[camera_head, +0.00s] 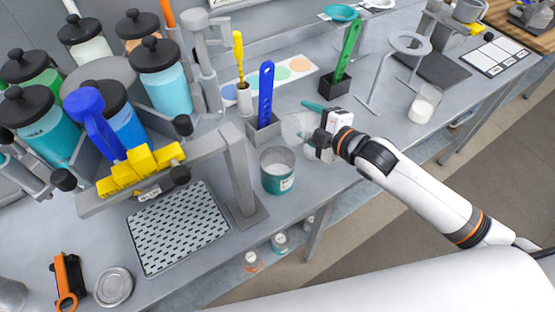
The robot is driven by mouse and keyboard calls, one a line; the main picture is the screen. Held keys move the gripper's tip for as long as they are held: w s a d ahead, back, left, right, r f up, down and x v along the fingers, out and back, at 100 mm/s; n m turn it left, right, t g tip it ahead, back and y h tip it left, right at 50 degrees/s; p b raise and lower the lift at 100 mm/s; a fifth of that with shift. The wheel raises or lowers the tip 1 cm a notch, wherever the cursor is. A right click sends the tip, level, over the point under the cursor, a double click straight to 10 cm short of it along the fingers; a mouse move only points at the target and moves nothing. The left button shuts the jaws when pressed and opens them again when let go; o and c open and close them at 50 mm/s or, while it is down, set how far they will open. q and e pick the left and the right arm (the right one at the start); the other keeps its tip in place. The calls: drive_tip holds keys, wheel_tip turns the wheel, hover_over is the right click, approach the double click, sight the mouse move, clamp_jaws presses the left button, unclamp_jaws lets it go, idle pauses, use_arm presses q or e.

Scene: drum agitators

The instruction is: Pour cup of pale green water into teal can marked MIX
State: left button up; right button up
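A clear cup (297,127) is at the fingertips of my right gripper (318,136), which looks shut on it. The cup is tilted with its mouth towards the left, above and slightly right of the can. Its contents are too faint to make out. The open can (279,182) with a teal label stands upright on the bench near the front edge. Its inside looks pale grey, and the label's writing is too small to read. My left gripper is not in view.
A blue tool in a grey holder (263,133) stands just behind the can. A green tool in a black holder (334,84) is farther back. A dispenser with several lidded jars (160,75) and a perforated drip tray (178,227) fill the left. A ring stand (409,42) and a glass (425,103) are right.

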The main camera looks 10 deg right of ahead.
drive_tip(key=shift+w+d+r+m+y+p, duration=0.15)
drive_tip(key=shift+r+m+y+p, duration=0.15)
drive_tip(key=shift+r+m+p, duration=0.6)
drive_tip(key=shift+f+m+y+p, duration=0.1)
drive_tip(key=shift+m+y+p, duration=0.7)
drive_tip(key=shift+m, duration=0.3)
wheel_tip(320, 180, down, 2)
drive_tip(key=shift+f+m+b, duration=0.15)
drive_tip(key=shift+m+b, duration=0.55)
drive_tip(key=shift+b, duration=0.35)
drive_tip(key=shift+w+d+r+m+y+b, duration=0.15)
drive_tip(key=shift+d+r+m+y, duration=0.2)
drive_tip(key=shift+m, duration=0.2)
drive_tip(key=shift+d+r+m+y+b, duration=0.15)
drive_tip(key=shift+d+r+m+y, duration=0.1)
drive_tip(key=shift+r+m, duration=0.25)
drive_tip(key=m+b, duration=0.1)
drive_tip(key=d+f+m+y+b, duration=0.1)
drive_tip(key=b, duration=0.1)
drive_tip(key=shift+w+m+t, duration=0.2)
drive_tip(key=shift+m+t, duration=0.1)
drive_tip(key=shift+m, duration=0.05)
drive_tip(key=shift+w+d+r+m+b, duration=0.1)
drive_tip(key=shift+d+m+b, duration=0.15)
drive_tip(key=shift+m+b, duration=0.45)
